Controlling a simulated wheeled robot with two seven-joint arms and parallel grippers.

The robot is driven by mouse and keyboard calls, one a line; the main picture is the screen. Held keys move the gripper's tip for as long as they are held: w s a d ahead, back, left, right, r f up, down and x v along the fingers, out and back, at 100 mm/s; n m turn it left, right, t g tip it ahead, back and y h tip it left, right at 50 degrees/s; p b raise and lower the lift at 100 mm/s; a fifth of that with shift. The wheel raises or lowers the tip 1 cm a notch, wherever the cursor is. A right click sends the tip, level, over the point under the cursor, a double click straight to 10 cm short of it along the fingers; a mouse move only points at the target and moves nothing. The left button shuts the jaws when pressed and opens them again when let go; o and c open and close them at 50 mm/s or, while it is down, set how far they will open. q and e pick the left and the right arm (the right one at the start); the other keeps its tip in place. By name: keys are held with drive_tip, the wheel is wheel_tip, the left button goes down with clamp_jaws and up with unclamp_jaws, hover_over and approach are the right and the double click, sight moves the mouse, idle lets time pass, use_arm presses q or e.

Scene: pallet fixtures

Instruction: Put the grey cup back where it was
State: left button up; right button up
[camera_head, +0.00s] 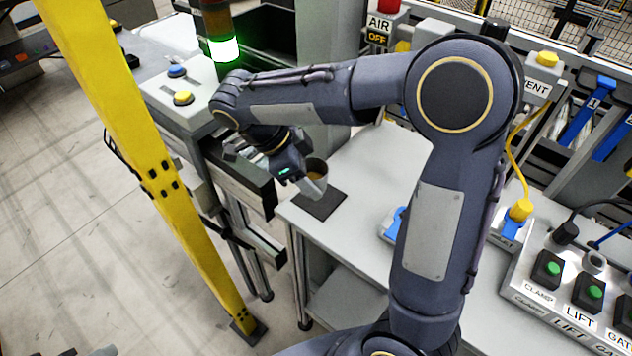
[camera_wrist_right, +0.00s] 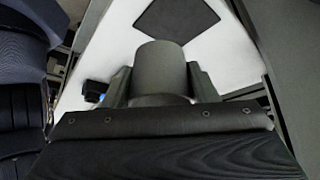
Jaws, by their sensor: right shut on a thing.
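The grey cup (camera_head: 316,168) is in my right gripper (camera_head: 309,182), near the left end of the white table. I cannot tell how high the cup is above the table. My left gripper is not in view.
A yellow post (camera_head: 150,165) stands at the left. A grey box with blue and yellow buttons (camera_head: 182,98) and a lit green signal lamp (camera_head: 224,49) are behind my wrist. A control box with green buttons (camera_head: 588,292) is at the right. The table (camera_head: 365,165) is bare near the mat.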

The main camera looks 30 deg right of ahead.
sight(315, 176)
drive_tip(key=f, duration=0.1)
drive_tip(key=w+d+f, duration=0.1)
drive_tip(key=d+f, duration=0.1)
drive_tip(key=shift+w+d+f, duration=0.1)
drive_tip(key=shift+w+f, duration=0.05)
drive_tip(key=shift+w, duration=0.1)
drive_tip(key=shift+w+d+f, duration=0.1)
drive_tip(key=shift+f, duration=1.6)
drive_tip(key=shift+f, duration=0.1)
drive_tip(key=o, duration=1)
drive_tip(key=shift+o, duration=0.2)
